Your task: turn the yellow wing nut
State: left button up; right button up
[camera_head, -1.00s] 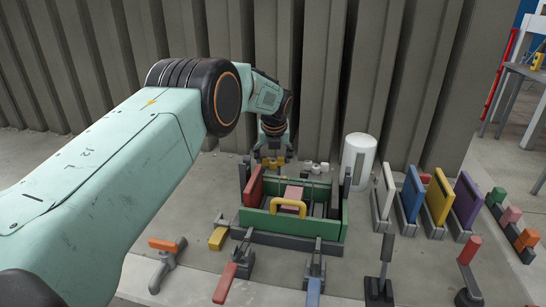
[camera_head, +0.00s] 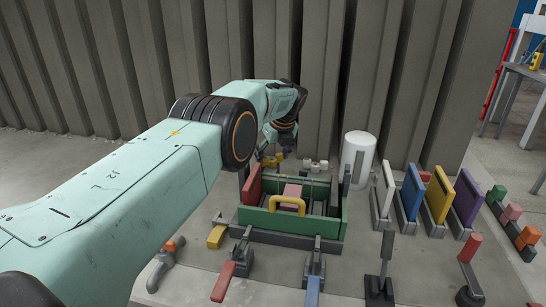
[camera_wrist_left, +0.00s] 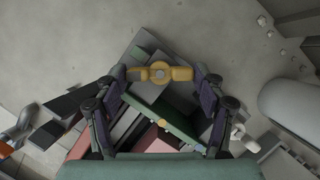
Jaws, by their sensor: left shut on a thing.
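The yellow wing nut (camera_head: 270,159) is at the far left corner of the green-walled mould (camera_head: 290,224). In the left wrist view the wing nut (camera_wrist_left: 160,73) has two wings spread left and right around a round hub with a grey centre. My left gripper (camera_head: 268,154) reaches it from behind the mould, with its wrist tilted. In the wrist view the left gripper (camera_wrist_left: 160,76) has one finger at the end of each wing and is shut on the nut. The far finger is partly hidden in the head view. My right gripper is not in view.
A white cylinder (camera_head: 358,158) stands right of the mould. Coloured upright panels (camera_head: 412,192) stand farther right. Clamps with red (camera_head: 223,282) and blue (camera_head: 313,291) handles line the front. A corrugated wall (camera_head: 330,80) is close behind.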

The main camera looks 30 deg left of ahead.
pick_arm(q)
jog(key=shift+r, duration=0.1)
jog(key=o, duration=1.2)
jog(key=shift+c, duration=0.2)
jog(key=v, duration=1.2)
